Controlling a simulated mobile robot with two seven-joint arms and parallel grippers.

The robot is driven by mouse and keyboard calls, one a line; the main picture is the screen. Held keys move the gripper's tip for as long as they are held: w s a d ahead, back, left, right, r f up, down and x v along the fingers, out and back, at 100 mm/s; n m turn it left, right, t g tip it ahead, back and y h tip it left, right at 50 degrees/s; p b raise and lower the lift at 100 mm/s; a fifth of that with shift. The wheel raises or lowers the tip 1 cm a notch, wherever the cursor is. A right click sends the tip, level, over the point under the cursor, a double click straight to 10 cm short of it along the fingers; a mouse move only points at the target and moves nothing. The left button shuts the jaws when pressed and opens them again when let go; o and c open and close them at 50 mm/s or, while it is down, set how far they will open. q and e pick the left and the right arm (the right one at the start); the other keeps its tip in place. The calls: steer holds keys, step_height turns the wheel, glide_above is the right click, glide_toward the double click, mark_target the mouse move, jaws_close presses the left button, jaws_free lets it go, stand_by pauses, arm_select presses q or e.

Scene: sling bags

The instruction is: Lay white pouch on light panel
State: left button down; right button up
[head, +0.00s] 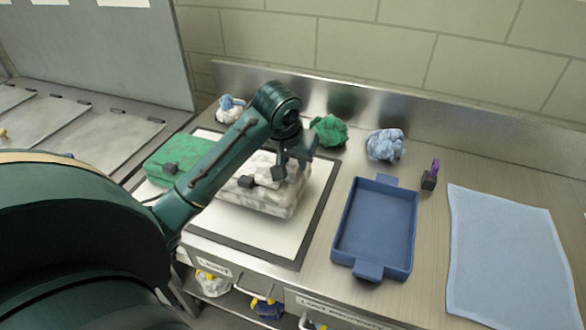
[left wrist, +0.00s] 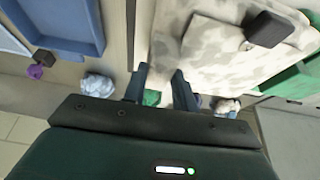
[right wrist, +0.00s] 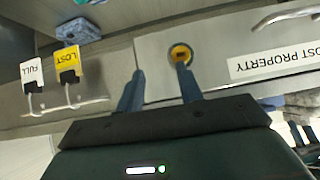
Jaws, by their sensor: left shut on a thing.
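The white pouch (head: 285,198), mottled with grey and with a dark buckle, is over the white light panel (head: 250,236) with its dark frame. My left gripper (head: 293,170) is at the pouch's upper right part, shut on it, and my arm hides some of the pouch. In the left wrist view the pouch (left wrist: 210,45) lies right at the fingers (left wrist: 160,72). I cannot tell whether the pouch rests fully on the panel. My right gripper (right wrist: 160,70) is open and empty in the right wrist view, facing a drawer front (right wrist: 215,70) with a yellow round piece.
A green bag (head: 168,152) lies left of the pouch. A crumpled green bundle (head: 328,131), a pale blue bundle (head: 385,145) and a white-blue bundle (head: 230,108) are along the back. A blue tray (head: 345,225) and light blue cloth (head: 505,255) lie to the right.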

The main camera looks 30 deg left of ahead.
mark_target(292, 167)
arm_select(q)
steer(key=shift+f, duration=1.5)
steer(key=c, duration=1.1)
jaws_free()
steer(key=v, duration=1.2)
